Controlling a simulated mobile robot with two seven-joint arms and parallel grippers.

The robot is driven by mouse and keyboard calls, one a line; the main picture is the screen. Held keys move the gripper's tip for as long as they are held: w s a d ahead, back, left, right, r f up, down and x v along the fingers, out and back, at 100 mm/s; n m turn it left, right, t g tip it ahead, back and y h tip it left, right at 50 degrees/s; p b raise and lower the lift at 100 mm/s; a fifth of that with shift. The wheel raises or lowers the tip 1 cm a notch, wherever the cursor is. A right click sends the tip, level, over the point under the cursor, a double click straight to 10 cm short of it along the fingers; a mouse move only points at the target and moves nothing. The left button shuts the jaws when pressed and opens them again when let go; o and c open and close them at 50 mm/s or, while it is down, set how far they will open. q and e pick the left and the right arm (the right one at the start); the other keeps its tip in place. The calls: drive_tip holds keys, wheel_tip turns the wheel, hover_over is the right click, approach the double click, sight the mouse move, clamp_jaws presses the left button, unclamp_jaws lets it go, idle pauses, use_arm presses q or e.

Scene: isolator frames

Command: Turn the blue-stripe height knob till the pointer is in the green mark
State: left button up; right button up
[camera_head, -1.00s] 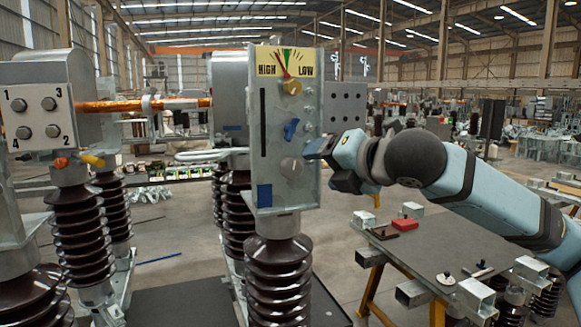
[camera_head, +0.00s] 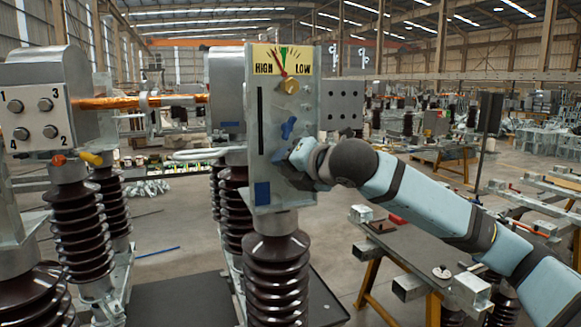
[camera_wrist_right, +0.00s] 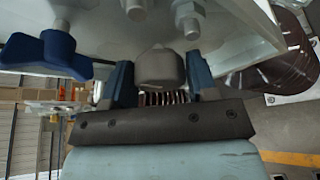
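The grey control panel (camera_head: 268,183) stands upright on a brown ribbed insulator. Its gauge (camera_head: 301,58) reads HIGH at left and LOW at right. The red pointer (camera_head: 278,62) leans left of the green mark (camera_head: 285,52), on the HIGH side. A round grey knob (camera_wrist_right: 160,68) shows between the fingers of my right gripper (camera_wrist_right: 160,80) in the right wrist view; I see no blue stripe on it. The fingers flank it closely; whether they press on it is unclear. In the head view my right gripper (camera_head: 290,165) hides this knob. My left gripper is not in view.
A blue winged handle (camera_head: 287,128) is on the panel above my right gripper, and at left in the right wrist view (camera_wrist_right: 45,55). A yellow knob (camera_head: 289,86) is under the gauge. A dark-topped workbench (camera_head: 410,250) stands below my right arm. Bolts (camera_wrist_right: 190,20) protrude nearby.

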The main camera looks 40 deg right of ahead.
drive_tip(key=c, duration=0.5)
